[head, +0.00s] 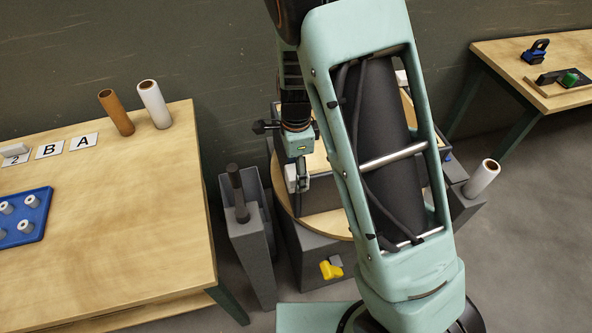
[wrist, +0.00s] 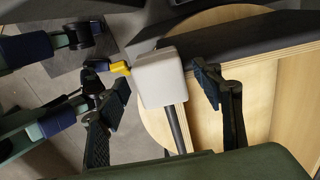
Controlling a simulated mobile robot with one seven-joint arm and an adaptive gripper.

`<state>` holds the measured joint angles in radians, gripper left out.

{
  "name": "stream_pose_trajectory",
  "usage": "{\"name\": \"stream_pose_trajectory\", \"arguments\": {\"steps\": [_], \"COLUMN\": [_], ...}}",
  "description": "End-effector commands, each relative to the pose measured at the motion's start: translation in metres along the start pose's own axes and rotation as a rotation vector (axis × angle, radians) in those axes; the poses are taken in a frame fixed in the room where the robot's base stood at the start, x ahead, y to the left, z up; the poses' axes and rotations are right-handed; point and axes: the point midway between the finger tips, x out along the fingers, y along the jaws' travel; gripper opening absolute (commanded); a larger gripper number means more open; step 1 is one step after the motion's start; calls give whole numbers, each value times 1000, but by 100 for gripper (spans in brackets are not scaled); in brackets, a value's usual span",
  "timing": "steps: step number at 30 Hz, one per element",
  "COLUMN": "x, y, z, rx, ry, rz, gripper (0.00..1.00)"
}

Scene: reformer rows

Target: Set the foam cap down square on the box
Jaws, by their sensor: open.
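A white rounded block (head: 291,178), perhaps the foam cap or a part of it, is at the left side of the dark-sided box (head: 320,200). In the wrist view the white block (wrist: 158,78) lies between the fingers of my gripper (wrist: 160,98), with a gap to the right finger. A dark rod shows just below the block. In the head view my gripper (head: 299,178) is beside the box, and it is open. The box has a pale wood top and stands on a round wooden disc (head: 283,198). My arm hides much of both.
A grey stand (head: 331,258) with a yellow handle (head: 331,270) is under the disc. A tall grey bin (head: 250,255) holding a dark rod is to its left. A wooden table (head: 130,210) with rolls, cards and a blue tray (head: 25,218) fills the left. Another bench (head: 500,50) is far right.

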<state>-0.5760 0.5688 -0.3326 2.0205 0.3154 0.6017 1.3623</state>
Motion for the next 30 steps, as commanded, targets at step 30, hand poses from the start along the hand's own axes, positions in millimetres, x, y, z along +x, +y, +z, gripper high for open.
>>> {"name": "stream_pose_trajectory", "arguments": {"steps": [30], "x": [-117], "y": [0], "z": [0], "rx": [1], "ry": [0], "rz": [-1], "gripper": [60]}}
